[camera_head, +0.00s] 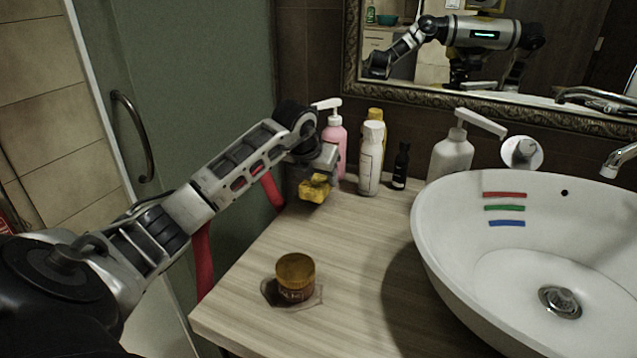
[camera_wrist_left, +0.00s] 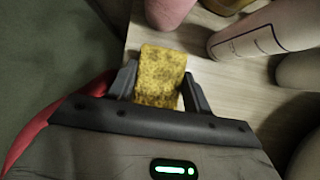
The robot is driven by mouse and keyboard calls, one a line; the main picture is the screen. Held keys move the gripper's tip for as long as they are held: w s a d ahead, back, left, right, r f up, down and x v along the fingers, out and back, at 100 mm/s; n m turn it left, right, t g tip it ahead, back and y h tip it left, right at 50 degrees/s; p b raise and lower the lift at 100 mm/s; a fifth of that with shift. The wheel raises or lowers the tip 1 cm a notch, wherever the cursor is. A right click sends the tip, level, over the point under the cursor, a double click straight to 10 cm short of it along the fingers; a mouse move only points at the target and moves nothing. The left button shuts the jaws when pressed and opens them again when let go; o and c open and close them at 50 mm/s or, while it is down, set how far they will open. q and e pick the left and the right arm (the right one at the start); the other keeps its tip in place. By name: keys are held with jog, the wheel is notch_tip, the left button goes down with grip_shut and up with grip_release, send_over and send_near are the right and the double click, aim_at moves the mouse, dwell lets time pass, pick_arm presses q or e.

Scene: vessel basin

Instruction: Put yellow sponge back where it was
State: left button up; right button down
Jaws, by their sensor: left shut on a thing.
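The yellow sponge (camera_head: 314,188) is at the far left of the wooden counter, near the pink pump bottle. My left gripper (camera_head: 318,176) is shut on the sponge. In the left wrist view the speckled sponge (camera_wrist_left: 160,75) sits between the two dark fingers of the left gripper (camera_wrist_left: 158,85), with its far end sticking out past them. I cannot tell whether the sponge touches the counter. My right gripper is not in view.
A pink pump bottle (camera_head: 335,140), a white bottle (camera_head: 371,160), a small dark bottle (camera_head: 401,167) and a white pump dispenser (camera_head: 452,155) stand along the wall. A jar (camera_head: 295,278) stands at the counter's front. A white basin (camera_head: 440,240) fills the right. The middle counter is clear.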

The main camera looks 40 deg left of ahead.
pick_arm(q)
jog(key=shift+f, duration=1.1)
jog(key=shift+f, duration=0.1)
jog(key=o, duration=0.9)
jog(key=v, duration=1.2)
jog(key=shift+r, duration=0.2)
